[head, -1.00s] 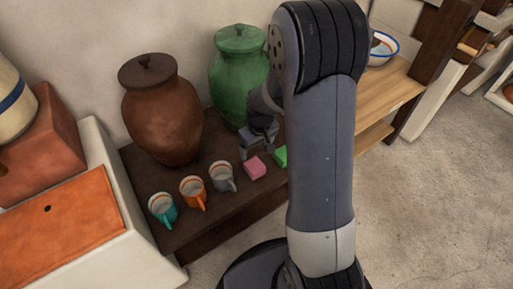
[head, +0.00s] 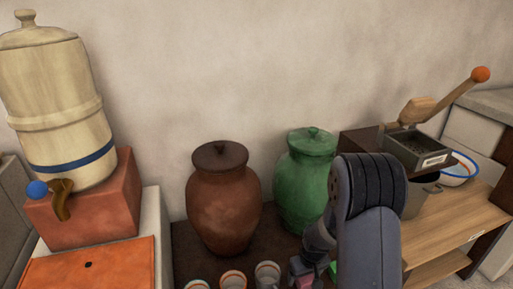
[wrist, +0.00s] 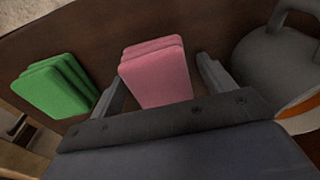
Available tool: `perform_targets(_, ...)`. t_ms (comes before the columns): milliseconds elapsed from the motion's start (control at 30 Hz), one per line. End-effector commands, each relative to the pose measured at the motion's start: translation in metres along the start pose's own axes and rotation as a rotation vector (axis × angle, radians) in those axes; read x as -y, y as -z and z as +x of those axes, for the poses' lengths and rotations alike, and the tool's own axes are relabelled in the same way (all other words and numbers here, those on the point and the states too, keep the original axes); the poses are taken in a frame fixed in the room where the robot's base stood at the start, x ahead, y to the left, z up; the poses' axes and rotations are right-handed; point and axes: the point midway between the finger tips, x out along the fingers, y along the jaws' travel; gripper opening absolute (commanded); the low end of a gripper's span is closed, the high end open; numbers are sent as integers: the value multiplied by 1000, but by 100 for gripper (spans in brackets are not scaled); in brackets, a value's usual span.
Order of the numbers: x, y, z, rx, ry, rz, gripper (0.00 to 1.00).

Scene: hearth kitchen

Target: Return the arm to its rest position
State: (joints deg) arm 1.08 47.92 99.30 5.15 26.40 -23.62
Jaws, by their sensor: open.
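My gripper (head: 303,272) is low over the dark wooden bench, near the mugs and the green jar. In the wrist view my gripper (wrist: 161,72) is open, with its two fingers apart. A pink stack of thin blocks (wrist: 158,75) shows between the fingers, and nothing is gripped. I cannot tell how far above it the fingertips are. In the head view the pink stack (head: 305,282) is cut off at the bottom edge. My arm stands at the right of centre, bent at the elbow.
A green stack (wrist: 58,85) lies left of the pink one; a grey mug (wrist: 275,65) is close right. Behind are a brown jar (head: 223,205) and green jar (head: 303,180). A grinder (head: 418,150) and bowl (head: 460,170) stand right, a water crock (head: 60,100) left.

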Motion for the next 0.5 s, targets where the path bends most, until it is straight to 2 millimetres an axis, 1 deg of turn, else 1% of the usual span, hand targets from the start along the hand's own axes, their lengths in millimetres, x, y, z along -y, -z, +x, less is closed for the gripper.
perform_targets(33, -1, 4, -16, -6, -2, 0, 77)
perform_targets(133, 0, 4, -25, -4, -1, 1, 77)
perform_targets(300, 0, 4, -31, -3, -1, 1, 77)
perform_targets(500, 0, 4, -31, -2, -1, 1, 77)
